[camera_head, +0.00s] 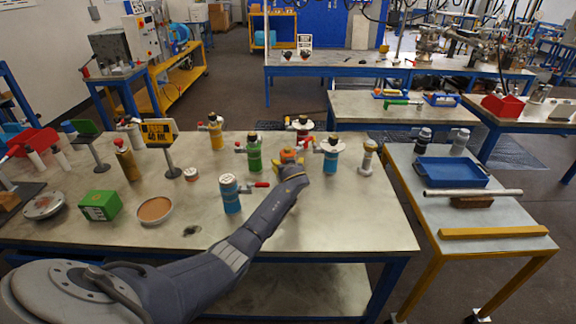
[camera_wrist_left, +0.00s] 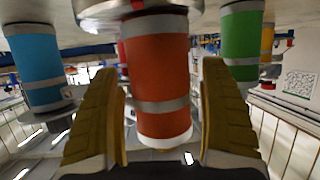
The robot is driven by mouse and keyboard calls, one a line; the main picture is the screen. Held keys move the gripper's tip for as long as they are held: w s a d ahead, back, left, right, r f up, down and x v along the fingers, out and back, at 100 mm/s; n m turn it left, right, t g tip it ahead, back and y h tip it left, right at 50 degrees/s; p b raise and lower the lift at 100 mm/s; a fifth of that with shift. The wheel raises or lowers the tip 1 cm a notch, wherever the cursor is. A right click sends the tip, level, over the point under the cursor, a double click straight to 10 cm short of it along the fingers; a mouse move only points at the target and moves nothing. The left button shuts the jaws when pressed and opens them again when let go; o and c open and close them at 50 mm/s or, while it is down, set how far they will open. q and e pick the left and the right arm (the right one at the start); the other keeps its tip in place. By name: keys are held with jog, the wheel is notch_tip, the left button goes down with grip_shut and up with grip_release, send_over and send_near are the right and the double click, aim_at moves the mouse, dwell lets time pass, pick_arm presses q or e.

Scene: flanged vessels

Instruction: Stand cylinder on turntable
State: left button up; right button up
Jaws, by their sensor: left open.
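An orange-red cylinder (camera_wrist_left: 158,75) with grey bands stands between the two fingers of my left gripper (camera_wrist_left: 163,110). The fingers are apart, one on each side of it; I cannot tell whether either touches it. In the head view, the orange cylinder (camera_head: 289,156) is partly hidden behind my left gripper (camera_head: 291,172). I cannot tell for sure which piece is the turntable; a round grey plate (camera_head: 44,206) lies at the table's left, and a round tan-topped disc (camera_head: 155,210) lies nearer the middle. My right gripper is not in view.
A green vessel (camera_head: 254,155) and a blue vessel (camera_head: 330,156) stand either side of the orange one. Another blue vessel (camera_head: 230,194) with a red handle stands left of my forearm. A green box (camera_head: 99,206) and a yellow sign (camera_head: 160,132) are further left.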

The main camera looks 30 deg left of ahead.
pick_arm(q)
jog(key=shift+r, duration=0.2)
jog(key=shift+s+d+r, duration=0.1)
jog(key=shift+s+d, duration=0.3)
jog(key=v, duration=1.1)
jog(key=shift+a, duration=0.1)
